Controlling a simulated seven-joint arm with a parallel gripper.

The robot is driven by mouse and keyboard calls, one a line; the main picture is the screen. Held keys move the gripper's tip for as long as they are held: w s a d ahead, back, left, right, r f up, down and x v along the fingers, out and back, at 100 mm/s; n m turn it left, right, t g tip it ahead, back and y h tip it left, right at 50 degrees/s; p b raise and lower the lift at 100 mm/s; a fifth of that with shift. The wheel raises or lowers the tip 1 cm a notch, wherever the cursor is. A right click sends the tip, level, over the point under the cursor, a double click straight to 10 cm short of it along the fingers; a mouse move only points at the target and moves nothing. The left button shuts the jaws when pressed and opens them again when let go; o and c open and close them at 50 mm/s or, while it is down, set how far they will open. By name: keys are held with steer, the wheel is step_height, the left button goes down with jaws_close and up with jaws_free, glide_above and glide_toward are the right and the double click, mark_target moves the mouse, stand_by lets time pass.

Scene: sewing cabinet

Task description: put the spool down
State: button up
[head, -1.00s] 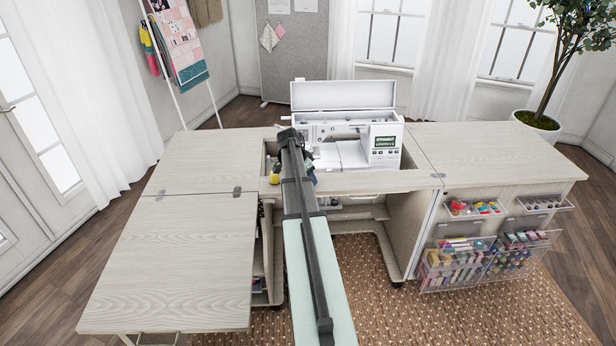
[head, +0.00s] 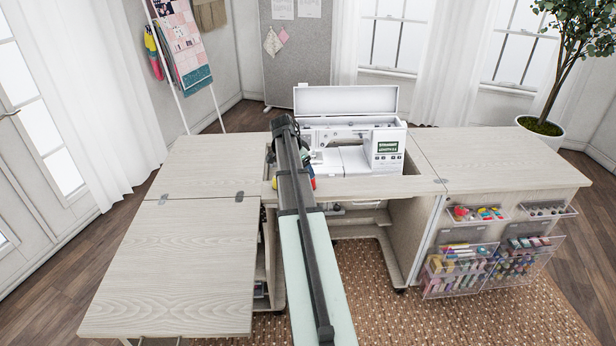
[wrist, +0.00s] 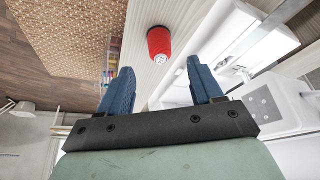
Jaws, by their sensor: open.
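A red spool (wrist: 159,42) stands on the pale wood front strip of the sewing cabinet in the wrist view. It is beyond my fingertips, with bare wood visible around it. My gripper (wrist: 161,78) is open, its two blue fingers wide apart with nothing between them. In the head view my arm hides most of the gripper, and a bit of the red spool (head: 313,183) shows just right of the arm.
The white sewing machine (head: 352,148) sits in the cabinet's opening, close to the right of my gripper. The left leaf (head: 170,265) and the right top (head: 490,155) are clear. Clear bins (head: 460,270) of thread hang at the front right.

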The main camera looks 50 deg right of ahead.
steer(key=shift+v, duration=2.15)
